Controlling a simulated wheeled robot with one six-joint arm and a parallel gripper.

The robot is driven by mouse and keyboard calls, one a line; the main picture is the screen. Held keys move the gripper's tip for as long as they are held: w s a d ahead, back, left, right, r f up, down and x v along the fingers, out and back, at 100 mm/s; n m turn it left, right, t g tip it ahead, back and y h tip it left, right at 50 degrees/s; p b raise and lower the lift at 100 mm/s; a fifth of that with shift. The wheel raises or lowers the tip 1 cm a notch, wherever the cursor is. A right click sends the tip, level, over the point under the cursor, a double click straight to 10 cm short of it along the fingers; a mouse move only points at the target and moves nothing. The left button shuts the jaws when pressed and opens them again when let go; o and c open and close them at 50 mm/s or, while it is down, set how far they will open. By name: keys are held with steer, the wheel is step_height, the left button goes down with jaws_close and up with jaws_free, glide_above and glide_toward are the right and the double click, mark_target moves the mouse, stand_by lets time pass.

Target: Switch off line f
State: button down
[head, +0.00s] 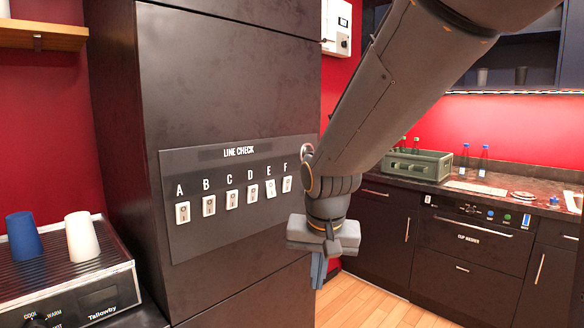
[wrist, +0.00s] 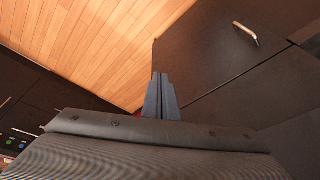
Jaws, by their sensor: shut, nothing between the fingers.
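A dark panel (head: 235,225) headed "LINE CHECK" is fixed to the tall dark cabinet in the head view. It carries a row of white switches lettered A to F. The switch under F (head: 287,184) is the rightmost, near the panel's right edge. Its lever is too small to read for on or off. My gripper (head: 318,272) hangs to the right of and below switch F, clear of the panel, pointing down. Its fingers are shut with nothing between them; they also show together in the wrist view (wrist: 161,96). The switches are not in the wrist view.
The switch under E (head: 271,188) sits close to the left of F. A blue cup (head: 23,238) and a white cup (head: 81,237) stand on a machine at left. A counter with a green crate (head: 415,163) is at right. Wooden floor (head: 365,302) lies open below.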

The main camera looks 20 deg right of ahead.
mark_target(293, 176)
steer(key=w+r+m+t+p, duration=0.2)
steer(key=w+r+m, duration=0.1)
steer(key=r, duration=0.9)
steer(key=w+r+m+t+p, duration=0.2)
steer(key=w+r, duration=0.4)
steer(key=r, duration=0.6)
steer(key=shift+w+d+m+t+h, duration=0.15)
steer(key=shift+d+m+t+h, duration=0.15)
steer(key=shift+m, duration=0.2)
steer(key=shift+f, duration=0.1)
steer(key=shift+w+a+f+p, duration=0.2)
steer(key=shift+w+f+p, duration=0.55)
steer(key=shift+w+f, duration=0.65)
steer(key=shift+w+a+f+p, duration=0.15)
steer(key=shift+w+f+p, duration=0.7)
steer(key=shift+w, duration=1)
steer(key=shift+w+a+f+p, duration=0.2)
steer(key=shift+w+f+p, duration=0.45)
steer(key=shift+w+f, duration=0.8)
steer(key=shift+w+r, duration=0.15)
steer(key=shift+d, duration=0.15)
